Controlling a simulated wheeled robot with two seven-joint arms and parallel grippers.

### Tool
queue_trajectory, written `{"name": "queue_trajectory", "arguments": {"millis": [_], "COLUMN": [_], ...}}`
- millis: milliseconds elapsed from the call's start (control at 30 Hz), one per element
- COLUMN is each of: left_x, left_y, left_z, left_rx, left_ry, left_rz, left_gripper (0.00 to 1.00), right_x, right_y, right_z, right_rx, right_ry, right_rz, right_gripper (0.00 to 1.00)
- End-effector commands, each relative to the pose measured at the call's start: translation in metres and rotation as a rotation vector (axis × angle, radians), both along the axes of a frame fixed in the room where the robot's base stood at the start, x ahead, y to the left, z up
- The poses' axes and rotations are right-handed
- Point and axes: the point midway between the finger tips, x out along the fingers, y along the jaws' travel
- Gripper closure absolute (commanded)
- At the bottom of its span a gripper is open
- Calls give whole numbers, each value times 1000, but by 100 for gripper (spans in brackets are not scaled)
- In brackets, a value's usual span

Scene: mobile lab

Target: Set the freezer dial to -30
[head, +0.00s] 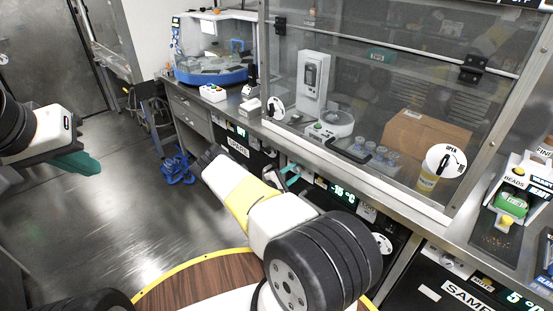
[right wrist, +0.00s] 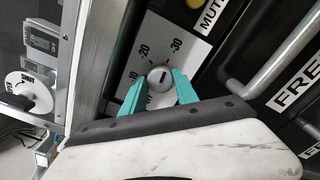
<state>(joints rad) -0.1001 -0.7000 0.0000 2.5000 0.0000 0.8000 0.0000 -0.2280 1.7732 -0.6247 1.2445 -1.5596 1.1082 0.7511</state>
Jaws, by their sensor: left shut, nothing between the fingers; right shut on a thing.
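The freezer dial (right wrist: 160,76) is a round white knob with a short dark mark, on a white plate (right wrist: 187,62) printed with -20, -30 and other numbers partly covered. The mark's exact setting is hard to tell. My right gripper (right wrist: 158,86) has its teal fingers on both sides of the knob, shut on it. In the head view the right gripper (head: 290,176) reaches the panel under the bench, the knob hidden there. A lit green display (head: 343,193) beside it seems to read about -15 °C. My left gripper (head: 76,162) is shut and empty over the floor at left.
A metal handle (right wrist: 275,78) stands out from the black freezer front beside the dial. A round OPEN dial (head: 445,161) is on the glass hood above the bench. A blue bundle (head: 178,167) lies on the floor. The grey floor (head: 130,230) at left is otherwise largely clear.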

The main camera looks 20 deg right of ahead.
Motion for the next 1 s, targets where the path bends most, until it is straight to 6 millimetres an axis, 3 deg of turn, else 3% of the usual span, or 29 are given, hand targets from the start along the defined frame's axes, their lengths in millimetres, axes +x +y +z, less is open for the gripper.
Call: {"name": "queue_trajectory", "arguments": {"millis": [767,800,900,1000], "left_x": [0,0,0,0], "left_y": [0,0,0,0], "left_z": [0,0,0,0], "left_rx": [0,0,0,0], "left_ry": [0,0,0,0], "left_rz": [0,0,0,0], "left_gripper": [100,100,100,100], "right_x": [0,0,0,0], "right_y": [0,1,0,0], "right_z": [-1,-1,-1,-1], "right_rx": [44,44,44,44], "right_ry": [-105,-105,-105,-104], "right_rz": [-1,-1,-1,-1], "right_gripper": [100,62,43,43]}}
